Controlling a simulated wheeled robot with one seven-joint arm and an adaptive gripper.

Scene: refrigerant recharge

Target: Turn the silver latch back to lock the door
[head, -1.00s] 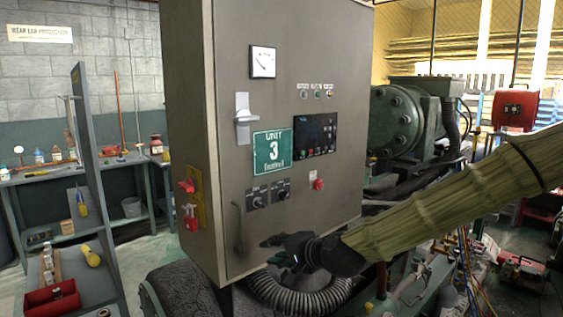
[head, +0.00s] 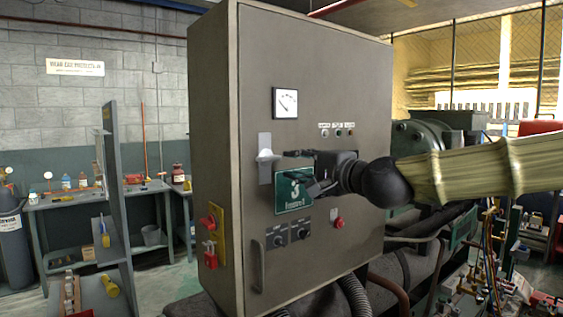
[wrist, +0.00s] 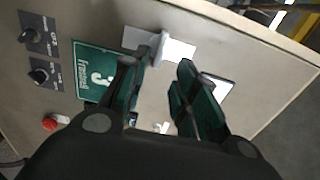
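The silver latch (head: 265,157) is on the upper left of the grey cabinet door (head: 340,70), above the green Unit 3 sign. Its handle lies roughly crosswise on its upright plate, and the door looks closed. My gripper (head: 290,170) is in front of the door, just right of the latch, with its fingers spread and pointing left. In the wrist view the latch (wrist: 160,45) shows beyond the fingertips, close to the left finger. Nothing is between the fingers (wrist: 162,85). I cannot tell whether a finger touches the handle.
The green sign (head: 293,200) is partly covered by my gripper. A gauge (head: 285,103) sits above, knobs (head: 290,236) and a red button (head: 339,223) below. A door handle (head: 258,264) stands out at lower left. A red and yellow switch (head: 213,235) is on the cabinet's side.

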